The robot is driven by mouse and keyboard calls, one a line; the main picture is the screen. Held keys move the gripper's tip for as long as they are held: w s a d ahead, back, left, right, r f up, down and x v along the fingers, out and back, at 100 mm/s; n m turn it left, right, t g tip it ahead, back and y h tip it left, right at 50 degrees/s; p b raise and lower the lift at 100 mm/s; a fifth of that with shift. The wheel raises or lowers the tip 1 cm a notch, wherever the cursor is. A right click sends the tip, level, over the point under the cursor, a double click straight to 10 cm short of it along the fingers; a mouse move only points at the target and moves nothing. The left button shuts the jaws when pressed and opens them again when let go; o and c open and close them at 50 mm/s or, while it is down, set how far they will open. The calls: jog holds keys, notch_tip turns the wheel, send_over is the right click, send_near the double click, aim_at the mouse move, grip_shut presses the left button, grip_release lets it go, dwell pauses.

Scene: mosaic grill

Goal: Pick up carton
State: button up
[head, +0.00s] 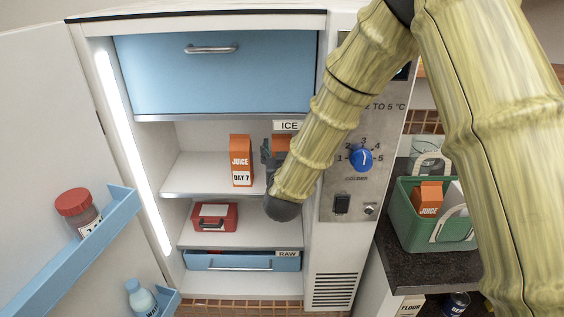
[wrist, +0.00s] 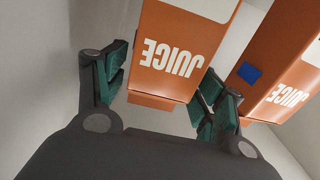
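Two orange juice cartons stand on the fridge's upper shelf (head: 205,181). The left carton (head: 241,160), marked DAY 7, is in clear view. The right carton (head: 281,143) is mostly hidden by my arm and gripper (head: 268,153). In the wrist view one carton (wrist: 180,48) stands between the fingers of my open gripper (wrist: 163,78), its JUICE lettering upside down. There is a gap to the left finger; the right finger is close, and I cannot tell if it touches. The other carton (wrist: 283,75), with a blue patch, is outside the right finger.
A blue drawer (head: 215,75) is above, below it an ICE label. A red box (head: 214,217) sits on the lower shelf, above a blue RAW drawer (head: 230,262). The open door (head: 45,130) is at left. A green crate (head: 440,235) holding another juice carton (head: 428,199) stands right.

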grip_shut()
jog(key=shift+r, duration=0.2)
